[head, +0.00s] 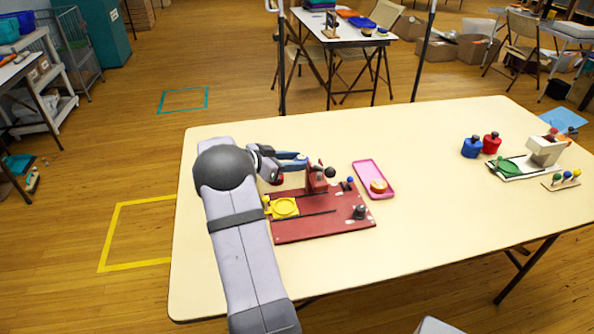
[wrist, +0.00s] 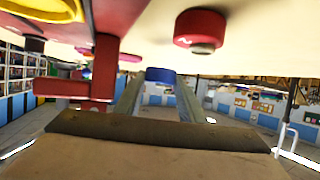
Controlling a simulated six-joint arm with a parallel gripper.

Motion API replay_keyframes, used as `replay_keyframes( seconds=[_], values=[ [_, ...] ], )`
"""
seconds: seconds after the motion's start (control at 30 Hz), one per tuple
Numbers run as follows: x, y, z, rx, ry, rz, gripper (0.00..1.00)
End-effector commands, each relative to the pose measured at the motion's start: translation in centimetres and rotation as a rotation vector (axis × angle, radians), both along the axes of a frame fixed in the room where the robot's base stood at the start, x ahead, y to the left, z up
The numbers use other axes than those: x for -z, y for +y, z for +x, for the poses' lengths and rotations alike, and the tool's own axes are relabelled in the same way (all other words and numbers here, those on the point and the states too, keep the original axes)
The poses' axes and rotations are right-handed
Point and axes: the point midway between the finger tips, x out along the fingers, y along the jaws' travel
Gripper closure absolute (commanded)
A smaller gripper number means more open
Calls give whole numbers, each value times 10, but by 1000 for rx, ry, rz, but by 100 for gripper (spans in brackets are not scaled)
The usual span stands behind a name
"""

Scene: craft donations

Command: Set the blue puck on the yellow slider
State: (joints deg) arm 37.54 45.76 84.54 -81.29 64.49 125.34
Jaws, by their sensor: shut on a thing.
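My gripper (head: 301,161) is above the table, just behind the red board. The wrist view, which looks upside down, shows the blue puck (wrist: 163,74) between the fingertips of my gripper (wrist: 162,86), shut on it. In the head view only a strip of blue (head: 291,155) shows there. The yellow slider (head: 284,207) lies on the left part of the red board (head: 318,229); nothing is seen on it. Yellow also shows in the wrist view's top left corner (wrist: 45,9). The held puck is clear of the slider, behind it and raised.
A red post (head: 316,180) with a black knob stands on the board's back edge, close to my gripper. A red puck (head: 278,179) lies on the table below my gripper. A pink tray (head: 367,171) holds an orange puck (head: 378,186). The table's middle right is clear.

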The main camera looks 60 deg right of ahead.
Motion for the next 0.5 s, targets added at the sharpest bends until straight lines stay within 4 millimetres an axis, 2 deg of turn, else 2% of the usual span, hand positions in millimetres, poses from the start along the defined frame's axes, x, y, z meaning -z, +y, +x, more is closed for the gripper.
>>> replay_keyframes(
  seconds=[0.2, 0.33, 0.5],
  values=[
    [-36, 0, 0, 1, -3, -3, 86],
    [-50, 0, 0, 1, -2, -2, 86],
    [-57, 0, 0, 0, 0, 0, 86]
  ],
)
